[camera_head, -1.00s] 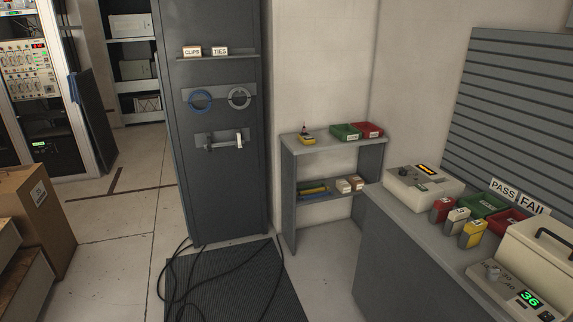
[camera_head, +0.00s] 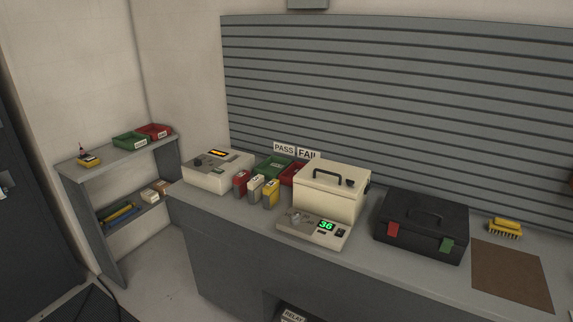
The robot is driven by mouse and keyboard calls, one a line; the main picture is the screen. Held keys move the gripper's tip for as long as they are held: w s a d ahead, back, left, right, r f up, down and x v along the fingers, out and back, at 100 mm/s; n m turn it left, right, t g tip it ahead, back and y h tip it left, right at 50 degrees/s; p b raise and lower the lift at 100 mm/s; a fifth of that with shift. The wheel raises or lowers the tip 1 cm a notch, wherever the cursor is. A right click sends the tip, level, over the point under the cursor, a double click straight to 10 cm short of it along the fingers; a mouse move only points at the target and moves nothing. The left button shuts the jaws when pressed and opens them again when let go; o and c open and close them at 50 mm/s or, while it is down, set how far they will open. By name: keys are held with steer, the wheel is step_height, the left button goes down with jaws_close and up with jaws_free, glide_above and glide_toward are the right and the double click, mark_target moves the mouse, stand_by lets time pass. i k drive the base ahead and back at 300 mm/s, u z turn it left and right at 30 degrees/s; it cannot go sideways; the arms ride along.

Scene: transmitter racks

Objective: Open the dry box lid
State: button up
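A cream box with a dark handle (camera_head: 333,190), which looks like the dry box, stands on the grey workbench right of the picture's middle. Its lid appears shut, with a dark latch at its front right. A low cream unit (camera_head: 314,229) with a knob and a green display reading 36 sits in front of it. My gripper is not in view.
The workbench (camera_head: 222,222) also holds a cream tester (camera_head: 217,170), small red, white and yellow blocks, PASS and FAIL trays, a black toolbox (camera_head: 421,224), a yellow brush (camera_head: 505,228) and a brown mat (camera_head: 511,273). A grey shelf (camera_head: 118,165) stands left. Floor shows at lower left.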

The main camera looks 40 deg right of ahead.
mark_target(326, 175)
steer(key=u, duration=1)
steer(key=k, duration=1)
steer(key=z, duration=0.35)
steer(key=i, duration=0.5)
steer(key=z, duration=0.05)
